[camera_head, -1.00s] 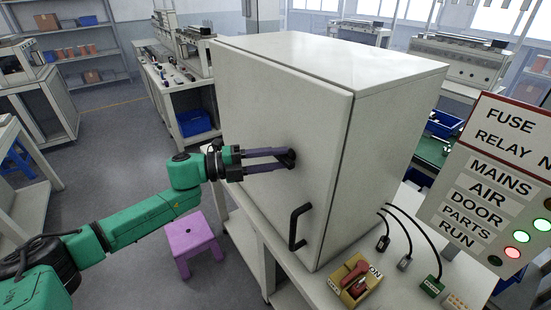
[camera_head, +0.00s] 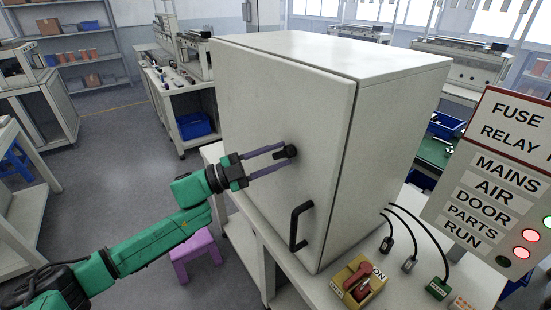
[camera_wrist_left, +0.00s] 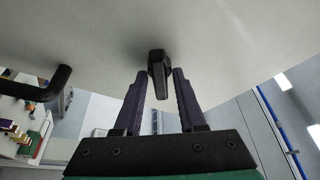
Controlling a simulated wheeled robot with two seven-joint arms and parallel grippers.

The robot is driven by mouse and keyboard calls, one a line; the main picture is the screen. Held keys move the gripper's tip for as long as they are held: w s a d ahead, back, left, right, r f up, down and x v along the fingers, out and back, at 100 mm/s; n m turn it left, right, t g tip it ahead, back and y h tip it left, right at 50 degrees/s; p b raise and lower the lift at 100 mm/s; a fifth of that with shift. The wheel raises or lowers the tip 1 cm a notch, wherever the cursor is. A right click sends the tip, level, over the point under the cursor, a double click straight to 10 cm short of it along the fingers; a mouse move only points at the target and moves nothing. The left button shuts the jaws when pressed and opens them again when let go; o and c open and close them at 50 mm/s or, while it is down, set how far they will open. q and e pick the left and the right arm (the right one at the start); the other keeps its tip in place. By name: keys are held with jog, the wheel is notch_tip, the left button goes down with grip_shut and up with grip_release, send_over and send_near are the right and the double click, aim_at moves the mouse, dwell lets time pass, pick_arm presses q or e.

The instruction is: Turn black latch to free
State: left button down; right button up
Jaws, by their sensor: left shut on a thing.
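The cabinet (camera_head: 290,90) is a pale grey box with its door facing my left arm. The black latch (camera_head: 291,151) sits on the door near its free edge, and shows in the left wrist view (camera_wrist_left: 158,70) between the fingertips. My left gripper (camera_head: 286,154) reaches up to the door from the left with its long purple fingers, one on each side of the latch, and is shut on it. In the left wrist view the fingertips (camera_wrist_left: 160,74) flank the latch's dark body. The door lies flush with the cabinet. My right gripper is not in view.
A black door handle (camera_head: 299,226) stands out below the latch. A yellow box with a red rotary switch (camera_head: 358,280) is on the bench, beside several cabled connectors (camera_head: 410,263). A labelled lamp panel (camera_head: 500,190) is at right. A purple stool (camera_head: 196,251) stands on the floor.

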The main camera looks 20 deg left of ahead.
pick_arm(q)
jog(key=n+t, duration=0.1)
jog(key=n, duration=0.2)
jog(key=shift+d+n+t, duration=0.15)
jog(key=shift+n+t, duration=0.15)
jog(key=shift+s+n+t+y+p, duration=0.1)
jog(key=shift+n+t+y+p, duration=0.4)
jog(key=shift+n, duration=0.7)
jog(key=n+t+p, duration=0.1)
jog(key=n+t, duration=0.1)
jog(key=n, duration=0.1)
jog(key=shift+n, duration=0.3)
jog(key=shift+d+n+t+y+p, duration=0.1)
jog(key=shift+n+t+y+p, duration=0.35)
jog(key=shift+n, duration=0.7)
jog(key=shift+n+t+y+p, duration=0.35)
jog(key=shift+n+t+y, duration=0.15)
jog(key=shift+n, duration=0.65)
jog(key=shift+y, duration=0.25)
jog(key=c, duration=0.8)
grip_release()
jog(key=shift+o, duration=0.2)
jog(key=shift+s+f, duration=0.1)
